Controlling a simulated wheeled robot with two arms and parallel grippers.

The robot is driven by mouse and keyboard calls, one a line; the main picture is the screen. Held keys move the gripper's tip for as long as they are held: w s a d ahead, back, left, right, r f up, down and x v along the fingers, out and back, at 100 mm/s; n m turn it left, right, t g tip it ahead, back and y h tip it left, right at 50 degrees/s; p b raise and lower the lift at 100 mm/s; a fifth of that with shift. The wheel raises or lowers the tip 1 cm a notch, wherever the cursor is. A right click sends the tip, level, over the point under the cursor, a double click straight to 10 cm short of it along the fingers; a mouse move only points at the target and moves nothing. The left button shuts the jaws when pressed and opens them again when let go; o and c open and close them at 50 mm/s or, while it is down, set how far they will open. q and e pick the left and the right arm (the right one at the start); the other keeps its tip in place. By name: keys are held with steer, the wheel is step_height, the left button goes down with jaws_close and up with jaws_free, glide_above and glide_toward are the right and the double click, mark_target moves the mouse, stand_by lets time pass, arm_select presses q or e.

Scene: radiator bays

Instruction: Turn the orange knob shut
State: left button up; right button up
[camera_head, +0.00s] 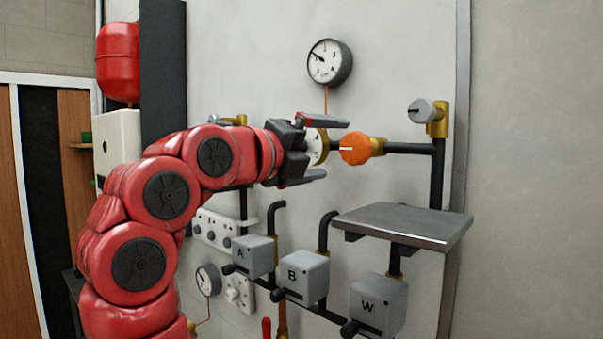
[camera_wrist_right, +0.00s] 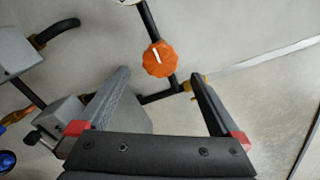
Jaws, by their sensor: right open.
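The orange knob (camera_head: 355,149) sits on a brass fitting at the left end of a black pipe stub, right of centre in the head view. Its white line lies nearly level there. The knob also shows in the wrist view (camera_wrist_right: 159,66), beyond the fingertips and between them, its white line running up and slightly left. My right gripper (camera_head: 329,149) is open and empty, to the left of the knob with its fingers pointing at it; there is a gap from the knob in the wrist view. My left gripper is not in view.
A grey shelf (camera_head: 404,225) juts out below the knob. Grey boxes marked A (camera_head: 254,256), B (camera_head: 303,274) and W (camera_head: 378,303) hang lower. A gauge (camera_head: 329,62) is above; a grey knob (camera_head: 421,111) is at upper right.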

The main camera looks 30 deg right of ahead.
steer(key=b+v, duration=0.1)
steer(key=v, duration=0.4)
steer(key=shift+s+a, duration=0.15)
steer(key=shift+a, duration=0.1)
